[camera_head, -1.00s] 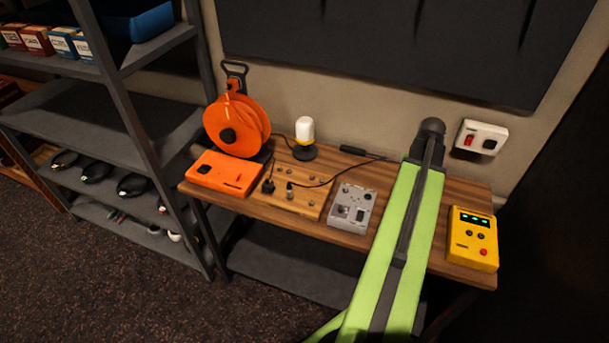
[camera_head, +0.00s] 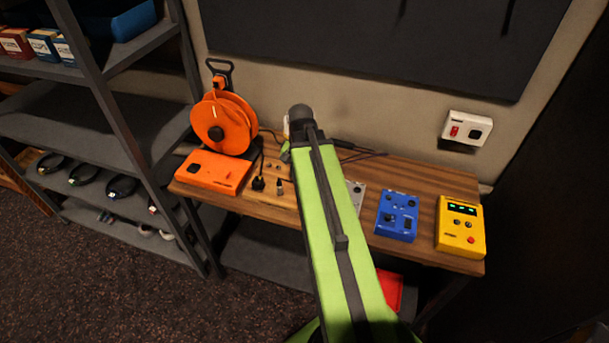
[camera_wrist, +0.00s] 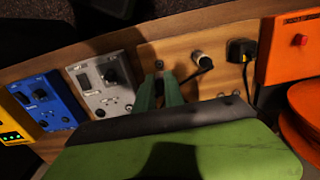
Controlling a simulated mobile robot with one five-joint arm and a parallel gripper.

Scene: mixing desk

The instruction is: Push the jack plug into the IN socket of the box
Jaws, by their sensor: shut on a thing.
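A small silver cylindrical plug (camera_head: 279,187), which looks like the jack plug, stands on the wooden board. In the wrist view the plug (camera_wrist: 201,58) is just right of my fingertips and apart from them, with a dark cable running beside it. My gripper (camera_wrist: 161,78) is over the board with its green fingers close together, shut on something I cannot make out. The grey box (camera_wrist: 107,87) is left of the fingers; my arm partly hides the box (camera_head: 357,192) in the head view. The blue box (camera_head: 397,214) stands beside it. I cannot read which socket is IN.
A black mains plug (camera_wrist: 241,50) is right of the silver plug. An orange box (camera_head: 213,172) and orange cable reel (camera_head: 224,122) are at the left. A yellow box (camera_head: 460,226) is at the right end. A wall socket (camera_head: 466,131) is behind. Shelves stand left.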

